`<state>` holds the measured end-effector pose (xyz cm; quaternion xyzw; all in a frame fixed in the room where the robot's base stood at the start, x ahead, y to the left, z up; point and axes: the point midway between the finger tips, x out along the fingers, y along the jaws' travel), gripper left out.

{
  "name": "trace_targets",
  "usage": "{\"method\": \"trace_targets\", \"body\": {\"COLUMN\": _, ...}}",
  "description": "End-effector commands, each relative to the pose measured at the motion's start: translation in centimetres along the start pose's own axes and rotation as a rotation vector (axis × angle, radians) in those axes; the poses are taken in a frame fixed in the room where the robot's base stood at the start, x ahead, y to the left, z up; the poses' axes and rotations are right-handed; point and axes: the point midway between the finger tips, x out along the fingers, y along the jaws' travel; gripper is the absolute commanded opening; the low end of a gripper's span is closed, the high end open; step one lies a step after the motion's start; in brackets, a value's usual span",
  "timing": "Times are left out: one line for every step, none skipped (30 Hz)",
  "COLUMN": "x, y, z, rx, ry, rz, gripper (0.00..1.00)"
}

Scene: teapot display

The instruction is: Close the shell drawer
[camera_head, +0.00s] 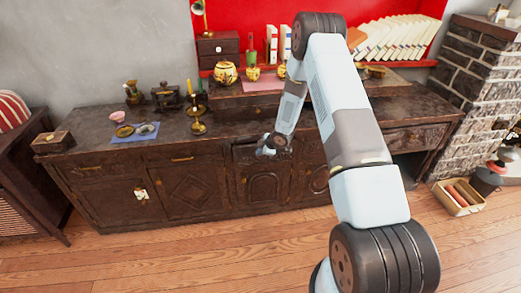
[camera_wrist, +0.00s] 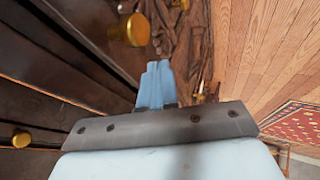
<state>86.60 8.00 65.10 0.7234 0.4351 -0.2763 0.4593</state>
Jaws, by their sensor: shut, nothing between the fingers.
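The dark carved wooden sideboard (camera_head: 110,190) stands along the wall, with a row of drawers under its top. My gripper (camera_head: 268,148) is low at the sideboard's front, beside a middle drawer front (camera_head: 243,153) that my arm partly hides. How far this drawer stands out, and whether it is the shell drawer, I cannot tell. In the wrist view my gripper (camera_wrist: 155,85) has its pale blue fingers together and empty. A round gold knob (camera_wrist: 135,30) on dark wood is just beyond the fingertips, to the left. No shell is visible.
A brass handle (camera_head: 182,159) marks a drawer to the left. Cups, a blue cloth (camera_head: 135,132) and a candlestick (camera_head: 198,122) stand on the top. A box of rolls (camera_head: 458,197) is on the floor at right. The wooden floor in front is clear.

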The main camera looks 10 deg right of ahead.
Motion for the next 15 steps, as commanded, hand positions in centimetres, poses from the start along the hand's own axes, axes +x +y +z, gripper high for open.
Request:
{"method": "trace_targets", "body": {"x": -0.7, "y": -0.3, "z": 0.0, "rx": 0.000, "ry": -0.001, "rz": 0.001, "gripper": 0.00}}
{"method": "trace_targets", "body": {"x": -1.3, "y": -0.2, "z": 0.0, "rx": 0.000, "ry": 0.000, "rz": 0.002, "gripper": 0.00}}
{"method": "trace_targets", "body": {"x": -2.1, "y": -0.1, "z": -0.1, "rx": 0.000, "ry": 0.000, "rz": 0.003, "gripper": 0.00}}
{"method": "trace_targets", "body": {"x": -2.6, "y": -0.1, "z": 0.0, "rx": 0.000, "ry": 0.000, "rz": 0.002, "gripper": 0.00}}
{"method": "trace_targets", "body": {"x": -3.2, "y": -0.1, "z": 0.1, "rx": 0.000, "ry": -0.001, "rz": 0.002, "gripper": 0.00}}
{"method": "trace_targets", "body": {"x": -3.9, "y": -0.1, "z": 0.1, "rx": 0.001, "ry": -0.001, "rz": 0.003, "gripper": 0.00}}
{"method": "trace_targets", "body": {"x": -4.4, "y": -0.1, "z": 0.1, "rx": 0.001, "ry": -0.001, "rz": 0.003, "gripper": 0.00}}
{"method": "trace_targets", "body": {"x": -5.0, "y": -0.1, "z": 0.2, "rx": 0.002, "ry": -0.002, "rz": 0.003, "gripper": 0.00}}
{"method": "trace_targets", "body": {"x": -5.7, "y": -0.1, "z": 0.2, "rx": 0.003, "ry": -0.002, "rz": 0.004, "gripper": 0.00}}
{"method": "trace_targets", "body": {"x": -6.2, "y": -0.1, "z": 0.3, "rx": 0.004, "ry": -0.002, "rz": 0.004, "gripper": 0.00}}
{"method": "trace_targets", "body": {"x": -6.7, "y": -0.1, "z": 0.3, "rx": 0.004, "ry": -0.002, "rz": 0.004, "gripper": 0.00}}
{"method": "trace_targets", "body": {"x": -7.3, "y": -0.1, "z": 0.3, "rx": 0.004, "ry": -0.002, "rz": 0.003, "gripper": 0.00}}
{"method": "trace_targets", "body": {"x": -7.7, "y": -0.1, "z": 0.3, "rx": 0.004, "ry": -0.002, "rz": 0.003, "gripper": 0.00}}
{"method": "trace_targets", "body": {"x": -8.1, "y": -0.1, "z": 0.3, "rx": 0.005, "ry": -0.002, "rz": 0.004, "gripper": 0.00}}
{"method": "trace_targets", "body": {"x": -8.6, "y": -0.1, "z": 0.4, "rx": 0.006, "ry": -0.003, "rz": 0.004, "gripper": 0.00}}
